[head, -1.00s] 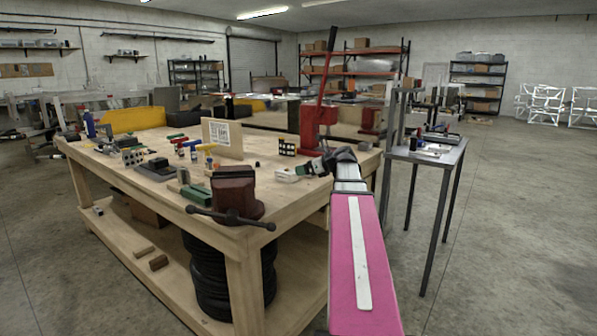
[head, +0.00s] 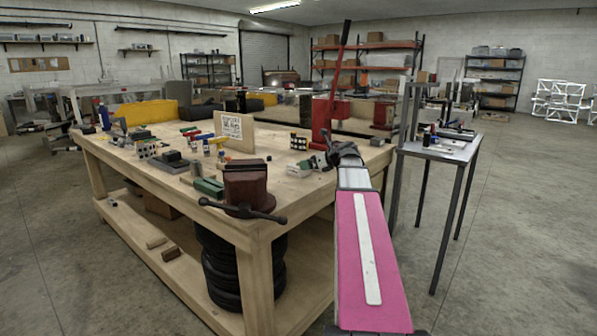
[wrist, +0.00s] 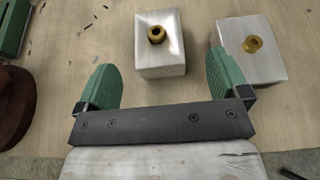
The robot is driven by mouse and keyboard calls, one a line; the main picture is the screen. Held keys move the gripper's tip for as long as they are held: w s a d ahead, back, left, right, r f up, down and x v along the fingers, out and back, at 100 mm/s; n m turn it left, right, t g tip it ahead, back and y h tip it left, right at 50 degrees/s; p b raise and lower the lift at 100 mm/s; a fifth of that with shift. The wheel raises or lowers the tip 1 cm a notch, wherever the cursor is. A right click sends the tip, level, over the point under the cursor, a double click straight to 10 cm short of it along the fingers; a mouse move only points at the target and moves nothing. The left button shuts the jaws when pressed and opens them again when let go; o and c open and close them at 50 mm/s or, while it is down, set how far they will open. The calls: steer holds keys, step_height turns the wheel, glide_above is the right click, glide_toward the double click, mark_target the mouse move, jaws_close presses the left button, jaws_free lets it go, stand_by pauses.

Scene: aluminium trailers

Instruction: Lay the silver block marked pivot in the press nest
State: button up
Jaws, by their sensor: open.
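Two silver blocks with brass bushings lie on the wooden bench in the wrist view, one in the middle (wrist: 172,68) and one at right (wrist: 268,72). No marking is readable, so I cannot tell which is the pivot block. My gripper (wrist: 160,62) is open and empty. Its green fingers stand apart on the near side of the middle block, and the right finger overlaps the right block in the picture. In the head view my gripper (head: 335,158) is over the bench's right end. The red press (head: 322,118) stands just behind it; its nest is not discernible.
A dark red vise (head: 245,186) sits at the bench's near corner, left of my gripper. An upright board (head: 236,131), a dotted block (head: 298,142) and several small tools stand further left. A small metal side table (head: 450,150) stands at right.

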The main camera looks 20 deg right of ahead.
mark_target(298, 169)
steer(key=x, duration=0.5)
steer(key=shift+w+a+f, duration=0.1)
steer(key=shift+w+a, duration=0.15)
steer(key=shift+a, duration=0.05)
steer(key=c, duration=1.2)
steer(key=shift+c, duration=0.4)
